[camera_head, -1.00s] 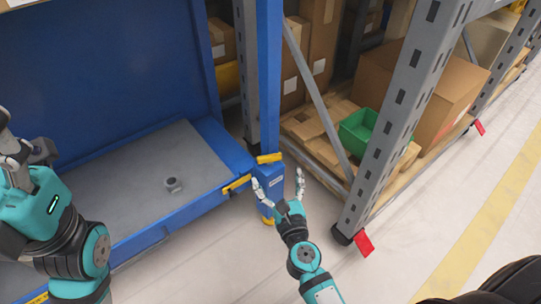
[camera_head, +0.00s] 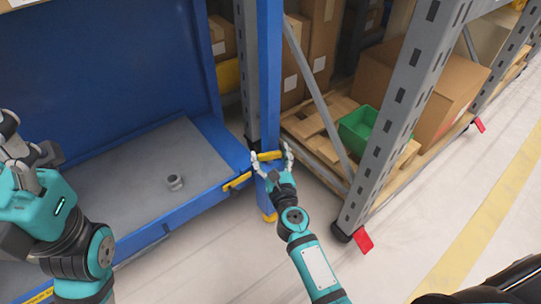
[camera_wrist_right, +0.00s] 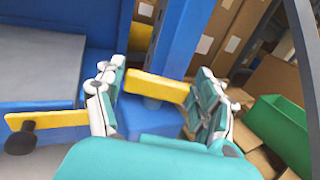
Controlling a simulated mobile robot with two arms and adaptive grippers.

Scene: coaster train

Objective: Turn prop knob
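A yellow bar-shaped knob (camera_head: 268,156) sits on a short grey shaft on top of a blue block (camera_wrist_right: 150,118) at the foot of a blue post. My right gripper (camera_head: 270,153) is open, its fingers apart on either side of this yellow knob. In the right wrist view the knob (camera_wrist_right: 157,87) spans the gap between the fingers (camera_wrist_right: 160,78); firm contact cannot be told. A second yellow bar (camera_head: 237,181) with a black knob (camera_wrist_right: 20,138) lies to the left, on the blue frame's edge. My left gripper (camera_head: 22,150) is at the left edge, its fingers unclear.
A blue frame with a grey plate (camera_head: 140,180) carrying a small grey cylinder (camera_head: 175,182) stands left. A grey rack upright (camera_head: 395,115), a diagonal brace, a green bin (camera_head: 358,128) and cartons stand right. The floor in front is clear.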

